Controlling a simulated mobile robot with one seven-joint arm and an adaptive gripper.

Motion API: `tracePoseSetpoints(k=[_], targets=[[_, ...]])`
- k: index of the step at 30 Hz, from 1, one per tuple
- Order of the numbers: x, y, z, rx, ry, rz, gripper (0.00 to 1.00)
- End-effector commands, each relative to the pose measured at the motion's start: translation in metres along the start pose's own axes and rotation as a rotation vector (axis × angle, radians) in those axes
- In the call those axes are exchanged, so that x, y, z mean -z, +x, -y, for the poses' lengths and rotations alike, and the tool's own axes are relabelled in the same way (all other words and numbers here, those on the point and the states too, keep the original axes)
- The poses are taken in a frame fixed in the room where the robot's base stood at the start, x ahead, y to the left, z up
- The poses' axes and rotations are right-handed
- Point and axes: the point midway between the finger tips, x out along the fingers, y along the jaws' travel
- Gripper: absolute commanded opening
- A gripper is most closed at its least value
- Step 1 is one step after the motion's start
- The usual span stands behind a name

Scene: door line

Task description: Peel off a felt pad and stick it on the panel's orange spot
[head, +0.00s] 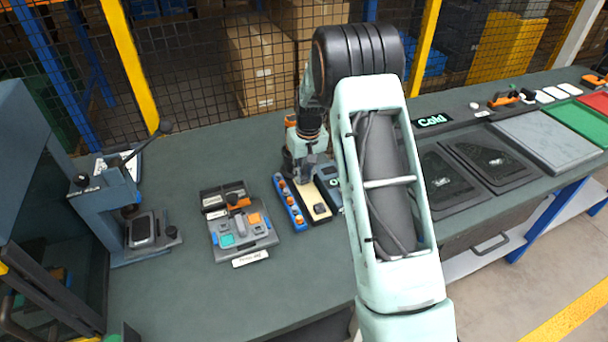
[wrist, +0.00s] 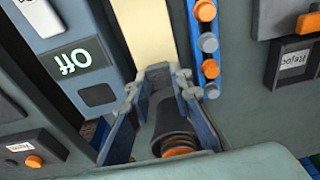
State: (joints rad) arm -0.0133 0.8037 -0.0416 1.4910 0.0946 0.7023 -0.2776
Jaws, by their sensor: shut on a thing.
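A cream strip (head: 316,196) lies on the bench, with a small dark square piece (head: 320,209) on its near end. The strip also shows in the wrist view (wrist: 146,35). My gripper (head: 303,180) is low at the strip's far end, its fingers (wrist: 160,75) close together. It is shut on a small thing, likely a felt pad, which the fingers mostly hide. A grey panel (head: 262,243) stands left of the strip, apart from my gripper. It has an orange spot (head: 255,218) and a teal spot (head: 227,240).
A blue rail (head: 291,207) with orange and grey knobs is close on the strip's left. A device marked "Off" (wrist: 72,60) is on its other side. A lever press (head: 105,200) stands at the far left. Bench is clear in front of the press.

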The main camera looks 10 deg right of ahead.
Motion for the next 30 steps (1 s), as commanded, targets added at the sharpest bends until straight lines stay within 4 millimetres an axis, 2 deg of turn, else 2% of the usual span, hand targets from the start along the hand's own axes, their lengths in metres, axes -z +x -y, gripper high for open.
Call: tracePoseSetpoints(k=[5, 30], targets=[[0.001, -0.004, 0.000, 0.000, 0.000, -0.001, 0.00], [0.008, -0.053, 0.000, 0.000, 0.000, 0.000, 0.00]])
